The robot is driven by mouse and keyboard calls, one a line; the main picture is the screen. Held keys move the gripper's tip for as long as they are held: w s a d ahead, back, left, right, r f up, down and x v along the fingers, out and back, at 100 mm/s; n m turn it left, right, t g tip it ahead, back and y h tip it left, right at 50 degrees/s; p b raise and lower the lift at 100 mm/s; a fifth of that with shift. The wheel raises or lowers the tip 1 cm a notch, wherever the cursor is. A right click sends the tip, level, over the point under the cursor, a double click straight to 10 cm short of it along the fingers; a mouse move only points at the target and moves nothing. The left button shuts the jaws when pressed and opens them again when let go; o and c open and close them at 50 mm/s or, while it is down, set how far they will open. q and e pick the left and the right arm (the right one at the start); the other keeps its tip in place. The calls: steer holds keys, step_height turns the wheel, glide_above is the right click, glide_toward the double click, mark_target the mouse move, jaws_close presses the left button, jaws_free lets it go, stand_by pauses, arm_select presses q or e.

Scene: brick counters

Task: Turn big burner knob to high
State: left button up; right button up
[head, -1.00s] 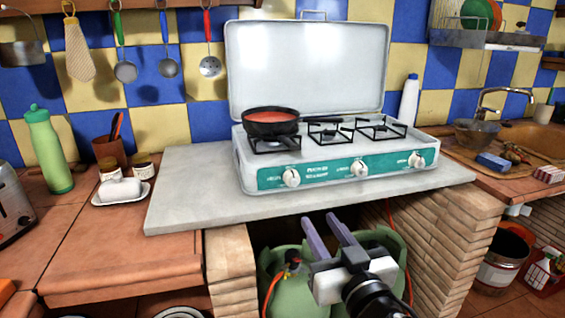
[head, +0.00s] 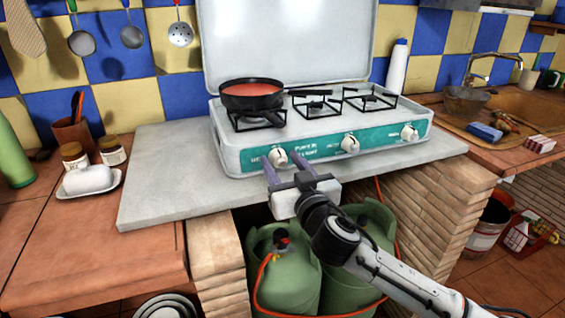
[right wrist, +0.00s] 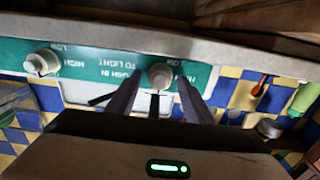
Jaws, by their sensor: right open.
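A white camping stove (head: 235,160) with a green front panel stands on the grey slab. Its front has three white knobs: left (head: 278,157), middle (head: 349,143) and right (head: 409,132). My right gripper (head: 288,166) is open, its purple fingers pointing at the left knob. In the right wrist view, which shows the panel upside down, this knob (right wrist: 160,77) appears between the two fingertips (right wrist: 160,85). Whether the fingers touch it is unclear. Another knob (right wrist: 42,63) shows at left there. My left gripper is not in view.
A black pan (head: 252,96) with red content sits on the stove's left burner. The lid (head: 285,45) stands open behind. Green gas bottles (head: 285,270) with an orange hose stand below the slab (head: 160,180). A butter dish (head: 88,180) is at left.

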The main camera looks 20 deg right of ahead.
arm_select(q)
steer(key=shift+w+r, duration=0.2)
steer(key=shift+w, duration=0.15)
arm_select(e)
steer(key=shift+w, duration=0.1)
steer(key=c, duration=1)
steer(key=shift+c, duration=0.2)
